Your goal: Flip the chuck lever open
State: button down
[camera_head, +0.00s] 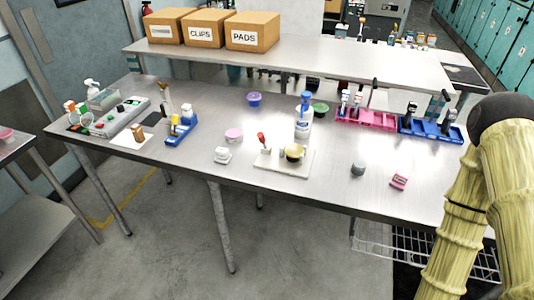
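A pale base plate (300,168) lies near the front edge of the metal table, in the middle of the view. On its left part stands a small upright piece with a red tip (261,137), which may be the chuck lever. A yellow round, bowl-like part (294,151) sits to its right on the same plate. The parts are too small to tell whether the lever is open or shut. My gripper is not in view; only my yellowish arm shows at the right edge, well to the right of the plate.
A white and blue bottle (303,120) stands just behind the plate. A small white item (222,155) is left of it; a grey cylinder (358,169) and a pink block (398,181) are right. Pink (378,119) and blue (450,136) racks stand farther back. Table is clear between these.

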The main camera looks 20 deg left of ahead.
aim_at(259, 135)
jog(key=u, duration=0.4)
jog(key=k, duration=0.2)
jog(key=u, duration=0.25)
